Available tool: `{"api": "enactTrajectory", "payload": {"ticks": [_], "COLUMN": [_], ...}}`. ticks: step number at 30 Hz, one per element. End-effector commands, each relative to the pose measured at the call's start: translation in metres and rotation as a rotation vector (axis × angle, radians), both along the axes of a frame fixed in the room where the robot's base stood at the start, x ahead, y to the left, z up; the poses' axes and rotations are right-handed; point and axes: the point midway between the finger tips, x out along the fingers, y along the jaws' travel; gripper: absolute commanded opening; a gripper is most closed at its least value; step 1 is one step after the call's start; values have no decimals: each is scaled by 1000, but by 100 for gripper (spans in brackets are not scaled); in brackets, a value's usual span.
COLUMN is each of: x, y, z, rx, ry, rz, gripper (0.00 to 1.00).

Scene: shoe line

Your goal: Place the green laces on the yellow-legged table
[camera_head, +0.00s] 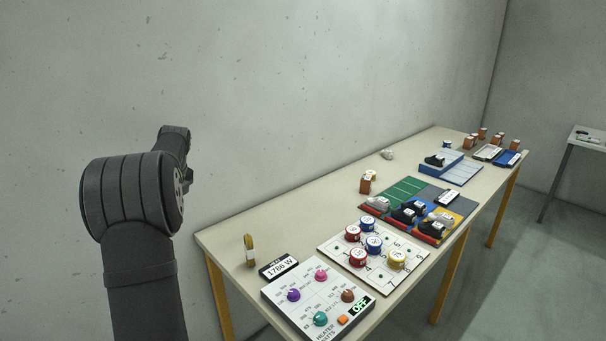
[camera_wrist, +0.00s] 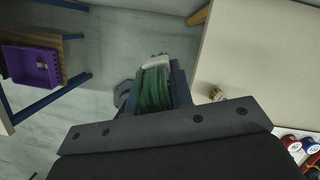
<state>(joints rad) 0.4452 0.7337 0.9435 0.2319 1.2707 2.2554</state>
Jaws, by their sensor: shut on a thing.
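The green laces (camera_wrist: 153,90), a coiled bundle with a white band at its far end, are gripped between the fingers of my gripper (camera_wrist: 152,88) in the wrist view. My gripper is shut on them, and floor shows beneath the bundle. The yellow-legged table (camera_head: 300,205) is the long pale-topped table in the head view. In the wrist view its top (camera_wrist: 258,65) lies to the right of the gripper. The laces and my gripper's fingers are not visible in the head view.
Yellow-brown laces (camera_head: 249,250) stand at the table's near left, beside a heater panel (camera_head: 318,295). A board with round tins (camera_head: 372,244) and shoe trays (camera_head: 410,208) lie further along. A purple crate (camera_wrist: 30,66) sits on a blue-legged table at left. The strip along the wall is largely clear.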

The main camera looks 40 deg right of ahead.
Motion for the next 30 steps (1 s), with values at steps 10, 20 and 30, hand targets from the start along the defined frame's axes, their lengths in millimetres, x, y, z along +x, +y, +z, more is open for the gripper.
{"api": "enactTrajectory", "payload": {"ticks": [10,20,30], "x": [-86,-155,-176], "y": [-175,-260,-280], "z": [-1,-2,-32], "rx": [0,0,2], "ry": [-2,-3,0], "rz": [-233,-360,-395], "gripper": [0,0,0]}}
